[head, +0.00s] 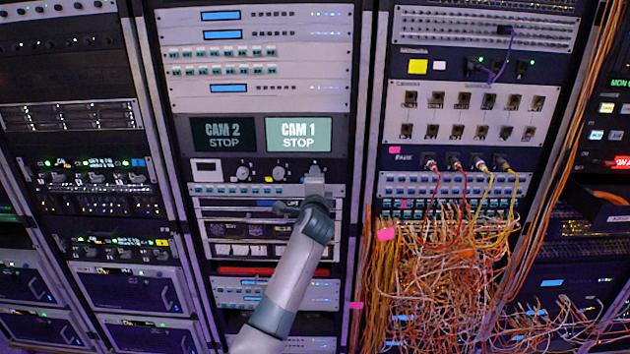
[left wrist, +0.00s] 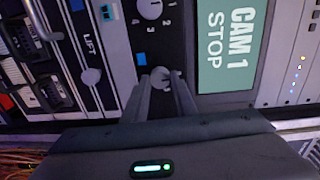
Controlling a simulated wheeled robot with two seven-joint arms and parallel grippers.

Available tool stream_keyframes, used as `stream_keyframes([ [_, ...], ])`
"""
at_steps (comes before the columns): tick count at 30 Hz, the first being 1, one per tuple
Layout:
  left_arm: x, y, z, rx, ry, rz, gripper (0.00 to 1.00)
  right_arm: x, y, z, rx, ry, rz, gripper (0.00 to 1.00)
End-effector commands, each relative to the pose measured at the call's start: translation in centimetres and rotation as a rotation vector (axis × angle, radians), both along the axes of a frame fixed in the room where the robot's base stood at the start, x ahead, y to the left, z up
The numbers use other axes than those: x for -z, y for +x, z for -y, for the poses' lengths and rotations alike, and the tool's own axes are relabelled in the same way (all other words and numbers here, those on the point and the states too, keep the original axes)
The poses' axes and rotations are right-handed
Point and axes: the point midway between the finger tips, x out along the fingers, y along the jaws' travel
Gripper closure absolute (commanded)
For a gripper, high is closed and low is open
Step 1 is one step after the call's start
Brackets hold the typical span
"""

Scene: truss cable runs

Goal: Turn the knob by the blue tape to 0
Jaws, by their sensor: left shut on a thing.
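The knob row sits on a dark panel (head: 222,171) below the two CAM screens. The rightmost knob (left wrist: 160,77) is small, round and pale. In the left wrist view, a small blue tape (left wrist: 141,59) lies just beside it. My left gripper (left wrist: 161,84) is shut on this knob, one finger on each side. In the head view, my left gripper (head: 314,184) covers most of this knob and the tape. The knob's pointer and the marks around it cannot be read. My right gripper is in neither view.
A middle knob (head: 278,173) with yellow tape and a left knob (head: 242,173) share the panel. The CAM 1 screen (head: 298,134) is just above. Loose orange cables (head: 440,270) hang at the right, clear of my gripper.

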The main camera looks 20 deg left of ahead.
Motion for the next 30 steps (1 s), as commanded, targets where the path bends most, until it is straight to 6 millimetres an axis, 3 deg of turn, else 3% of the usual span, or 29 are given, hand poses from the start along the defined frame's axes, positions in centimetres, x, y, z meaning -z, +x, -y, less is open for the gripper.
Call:
stream_keyframes([
  [6, 0.1, 0.0, -0.1, -0.001, -0.001, -0.002, 0.98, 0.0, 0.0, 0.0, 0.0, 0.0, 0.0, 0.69],
  [7, 0.1, 0.0, -0.1, -0.001, -0.001, -0.002, 0.7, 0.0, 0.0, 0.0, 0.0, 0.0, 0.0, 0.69],
  [9, 0.1, 0.0, -0.1, -0.001, -0.001, -0.002, 0.56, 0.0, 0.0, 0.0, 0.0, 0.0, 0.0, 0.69],
  [22, 0.1, -0.3, 0.1, -0.001, 0.001, -0.001, 0.56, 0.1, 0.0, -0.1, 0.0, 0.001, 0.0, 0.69],
  [30, 0.1, -2.2, 0.6, 0.0, 0.0, 0.0, 0.56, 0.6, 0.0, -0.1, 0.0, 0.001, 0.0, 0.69],
])
